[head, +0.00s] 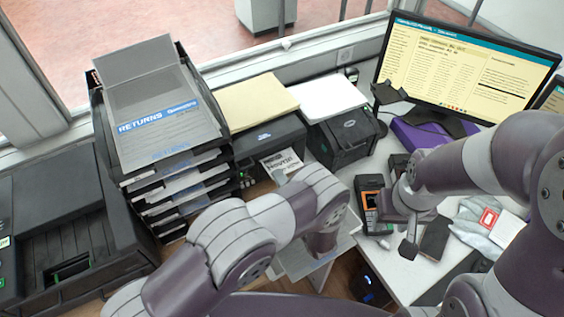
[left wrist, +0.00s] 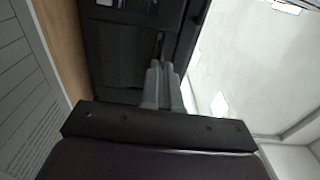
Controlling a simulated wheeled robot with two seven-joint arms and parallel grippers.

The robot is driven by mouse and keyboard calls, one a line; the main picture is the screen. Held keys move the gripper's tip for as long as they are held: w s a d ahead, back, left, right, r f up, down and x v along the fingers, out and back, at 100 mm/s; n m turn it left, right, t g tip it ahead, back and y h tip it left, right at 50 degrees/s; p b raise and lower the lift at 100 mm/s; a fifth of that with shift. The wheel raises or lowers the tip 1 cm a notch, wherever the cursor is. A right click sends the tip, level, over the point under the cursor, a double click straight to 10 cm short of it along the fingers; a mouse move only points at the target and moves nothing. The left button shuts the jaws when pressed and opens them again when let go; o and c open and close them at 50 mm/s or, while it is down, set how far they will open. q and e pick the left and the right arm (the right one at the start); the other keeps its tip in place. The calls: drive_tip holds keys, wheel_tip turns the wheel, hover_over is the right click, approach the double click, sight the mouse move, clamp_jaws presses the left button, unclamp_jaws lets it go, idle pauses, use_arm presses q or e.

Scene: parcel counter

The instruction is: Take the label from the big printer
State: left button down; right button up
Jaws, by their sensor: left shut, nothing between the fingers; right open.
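A white printed label (head: 283,164) hangs from the front of the black printer (head: 268,140) in the middle of the head view, the larger of the two side by side. The smaller black printer (head: 345,135) stands to its right. My left gripper is hidden under my left arm in the head view, just right of and nearer than the label. In the left wrist view, my left gripper (left wrist: 165,85) is shut and empty, with a dark machine body beyond its fingers. My right gripper (head: 408,245) is open and empty over the right side of the counter.
A stack of black trays (head: 170,130) with a returns sheet stands left. A large black machine (head: 70,235) is at far left. A monitor (head: 466,65), a handheld device with an orange-edged screen (head: 371,200) and a dark phone (head: 435,238) are at right.

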use_arm(q)
drive_tip(key=shift+r, duration=0.1)
drive_tip(key=s+d+r+p, duration=0.2)
drive_tip(key=s+r+p, duration=0.2)
drive_tip(key=r+p, duration=0.2)
drive_tip(key=shift+s+d+r, duration=0.15)
drive_tip(key=shift+d+r, duration=0.2)
drive_tip(key=shift+r, duration=0.05)
idle(0.4)
